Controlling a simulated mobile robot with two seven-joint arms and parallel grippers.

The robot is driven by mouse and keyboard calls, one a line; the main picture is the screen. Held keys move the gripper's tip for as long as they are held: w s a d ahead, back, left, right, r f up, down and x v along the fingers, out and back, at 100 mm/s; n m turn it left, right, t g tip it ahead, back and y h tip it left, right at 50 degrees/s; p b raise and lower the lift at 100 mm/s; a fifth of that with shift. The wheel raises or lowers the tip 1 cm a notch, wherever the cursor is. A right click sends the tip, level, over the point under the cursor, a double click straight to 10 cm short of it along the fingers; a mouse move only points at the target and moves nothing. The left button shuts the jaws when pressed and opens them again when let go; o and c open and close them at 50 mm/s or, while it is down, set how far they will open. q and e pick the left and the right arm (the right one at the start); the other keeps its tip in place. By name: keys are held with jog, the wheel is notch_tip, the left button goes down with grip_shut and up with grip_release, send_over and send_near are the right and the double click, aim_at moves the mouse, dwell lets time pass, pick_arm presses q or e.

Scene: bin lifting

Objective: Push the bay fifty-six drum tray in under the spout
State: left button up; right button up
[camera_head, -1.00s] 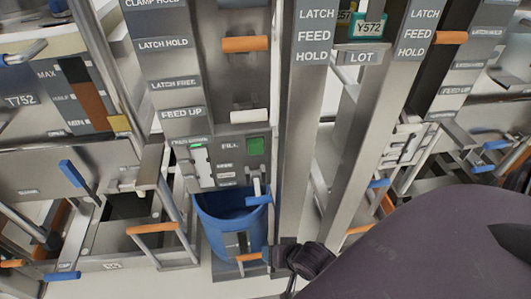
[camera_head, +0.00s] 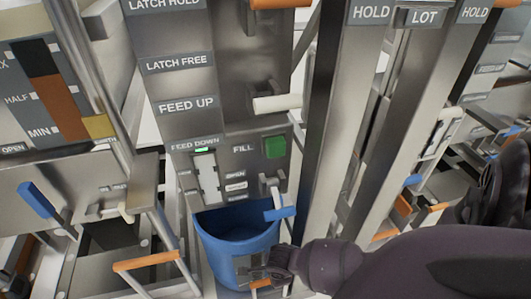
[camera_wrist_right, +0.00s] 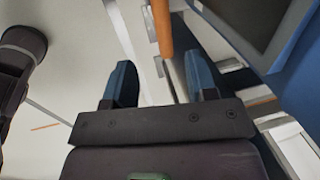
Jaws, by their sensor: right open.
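A blue drum (camera_head: 237,231), open at the top, stands low under the panel marked FEED DOWN and FILL. A small orange handle (camera_head: 261,283) shows at its front; the tray under the drum is mostly hidden, and I cannot read a bay number. My right gripper (camera_head: 270,268) is at the drum's front, just above the handle. In the right wrist view its two fingers (camera_wrist_right: 162,82) are apart and empty. There an orange bar (camera_wrist_right: 162,30) lies ahead, roughly between the fingertips, and the blue drum (camera_wrist_right: 289,58) is at the upper right. My left gripper is not in view.
A blue-ended lever (camera_head: 279,213) sticks out above the drum's right rim, below a green button (camera_head: 275,147). A neighbouring bin with an orange handle (camera_head: 146,261) stands at the left. Metal posts (camera_head: 340,110) rise at the right, close to my right arm.

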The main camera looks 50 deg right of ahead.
jog(key=f+b, duration=0.1)
jog(key=f, duration=0.2)
jog(key=w+f+b, duration=0.1)
jog(key=f+b, duration=0.1)
jog(key=f, duration=0.1)
jog(key=d+f+b, duration=0.1)
jog(key=f+b, duration=0.1)
jog(key=f, duration=0.2)
jog(key=shift+w+d, duration=0.1)
jog(key=shift+w, duration=0.05)
jog(key=shift+w+f+b, duration=0.25)
jog(key=shift+f+b, duration=0.05)
jog(key=shift+f, duration=0.05)
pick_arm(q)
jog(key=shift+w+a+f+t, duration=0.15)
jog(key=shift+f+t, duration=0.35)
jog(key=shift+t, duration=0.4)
pick_arm(e)
jog(key=shift+w, duration=0.1)
grip_shut()
jog(key=shift+w+d, duration=0.1)
jog(key=shift+w, duration=0.05)
